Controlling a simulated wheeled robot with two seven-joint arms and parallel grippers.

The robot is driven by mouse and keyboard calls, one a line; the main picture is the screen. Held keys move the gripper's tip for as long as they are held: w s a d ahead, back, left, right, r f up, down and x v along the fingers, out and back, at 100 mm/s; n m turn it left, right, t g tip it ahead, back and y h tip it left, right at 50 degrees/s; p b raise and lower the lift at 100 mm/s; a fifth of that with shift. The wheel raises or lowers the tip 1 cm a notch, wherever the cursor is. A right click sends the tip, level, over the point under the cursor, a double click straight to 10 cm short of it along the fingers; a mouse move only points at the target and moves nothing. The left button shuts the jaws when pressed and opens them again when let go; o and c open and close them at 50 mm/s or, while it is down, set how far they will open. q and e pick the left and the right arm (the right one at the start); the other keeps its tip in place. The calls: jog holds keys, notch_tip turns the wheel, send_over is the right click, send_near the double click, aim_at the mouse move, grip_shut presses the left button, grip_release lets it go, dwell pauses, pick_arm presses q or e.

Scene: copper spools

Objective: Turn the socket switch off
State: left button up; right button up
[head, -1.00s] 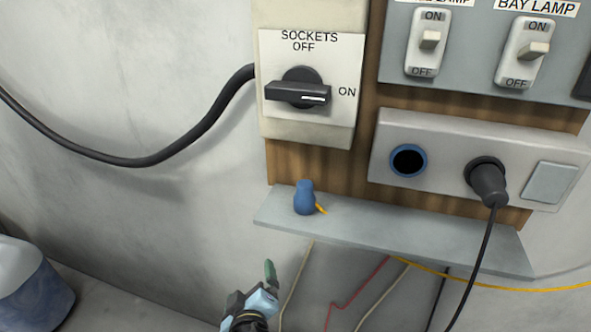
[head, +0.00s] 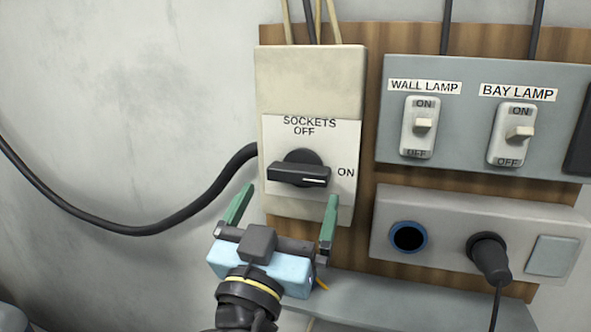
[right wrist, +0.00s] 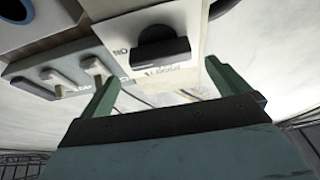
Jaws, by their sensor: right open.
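The socket switch (head: 299,174) is a black rotary knob on a cream box labelled SOCKETS, with OFF above it and ON to its right. Its handle lies sideways, with the white mark toward ON. The knob also shows upside down at the top of the right wrist view (right wrist: 160,47). My right gripper (head: 285,204) is open and empty, with green fingers spread wide. In the head view it is just below the knob, one finger at lower left and one at lower right. I see no contact with the knob. My left gripper is not in view.
To the right are a lamp switch panel (head: 465,165) with two toggles, and a socket panel (head: 455,239) with a blue-ringed hole and a black plug (head: 488,256). A grey shelf (head: 400,305) is below. A thick black cable (head: 130,228) hangs at left against bare wall.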

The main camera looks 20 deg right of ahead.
aim_at(296, 179)
jog(key=p+x, duration=0.1)
jog(key=x, duration=0.3)
jog(key=shift+w+d+r, duration=0.2)
jog(key=shift+w+d, duration=0.15)
jog(key=shift+w, duration=0.15)
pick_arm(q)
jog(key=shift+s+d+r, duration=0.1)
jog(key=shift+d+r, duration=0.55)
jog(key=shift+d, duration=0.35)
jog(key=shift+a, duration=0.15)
pick_arm(e)
jog(key=c, duration=0.9)
